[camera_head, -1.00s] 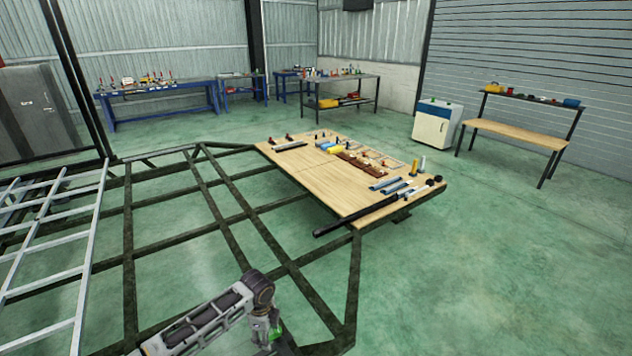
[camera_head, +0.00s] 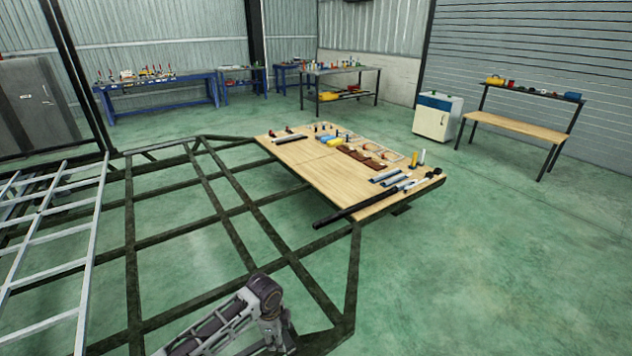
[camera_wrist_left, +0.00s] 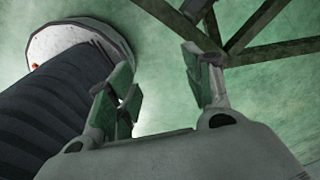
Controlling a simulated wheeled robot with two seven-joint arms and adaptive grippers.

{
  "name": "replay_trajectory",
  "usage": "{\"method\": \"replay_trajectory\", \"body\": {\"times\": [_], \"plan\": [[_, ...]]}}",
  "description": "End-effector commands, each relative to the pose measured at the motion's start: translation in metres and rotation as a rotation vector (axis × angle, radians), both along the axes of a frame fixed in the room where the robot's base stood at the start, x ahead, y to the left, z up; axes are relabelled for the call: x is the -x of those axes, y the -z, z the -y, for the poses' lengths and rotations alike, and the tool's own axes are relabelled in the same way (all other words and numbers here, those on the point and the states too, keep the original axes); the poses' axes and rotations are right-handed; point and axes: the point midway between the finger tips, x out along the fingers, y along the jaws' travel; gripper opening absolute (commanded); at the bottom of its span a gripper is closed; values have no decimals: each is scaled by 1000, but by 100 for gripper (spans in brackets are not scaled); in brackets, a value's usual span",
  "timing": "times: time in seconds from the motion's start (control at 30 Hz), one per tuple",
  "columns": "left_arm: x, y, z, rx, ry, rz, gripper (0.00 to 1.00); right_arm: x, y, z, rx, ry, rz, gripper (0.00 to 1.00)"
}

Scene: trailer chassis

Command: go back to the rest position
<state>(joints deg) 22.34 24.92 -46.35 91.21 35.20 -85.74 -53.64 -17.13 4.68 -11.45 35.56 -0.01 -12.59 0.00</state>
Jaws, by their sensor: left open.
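My left arm enters the head view at the bottom edge, beside the dark trailer chassis frame (camera_head: 262,218). Its gripper is mostly cut off below the picture. In the left wrist view my left gripper (camera_wrist_left: 160,88) has its two fingers spread apart with nothing between them. Green floor shows behind the fingers, and chassis beams (camera_wrist_left: 232,45) lie beyond them at the upper right. My right arm and gripper are not in view.
A wooden board (camera_head: 330,185) with tools and parts sits at the chassis's right end. A silver ladder-like frame (camera_head: 45,265) lies at left. A wooden bench (camera_head: 515,128), white cabinet (camera_head: 436,118) and blue workbench (camera_head: 160,90) stand farther back. The right floor is clear.

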Motion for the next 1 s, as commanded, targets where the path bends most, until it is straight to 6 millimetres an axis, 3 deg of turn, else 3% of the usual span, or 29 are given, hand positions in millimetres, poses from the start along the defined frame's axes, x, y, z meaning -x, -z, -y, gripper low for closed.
{"method": "replay_trajectory", "body": {"times": [0.2, 0.47, 0.77, 1.0], "plan": [[26, -8, 24, 62, -107, 11, 51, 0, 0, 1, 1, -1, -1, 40], [51, -25, 39, 132, -276, 28, 51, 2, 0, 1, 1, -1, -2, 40], [76, -46, 36, 196, -507, 44, 51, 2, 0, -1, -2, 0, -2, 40], [95, -62, 19, 229, -711, 56, 51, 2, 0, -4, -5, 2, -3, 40]]}}
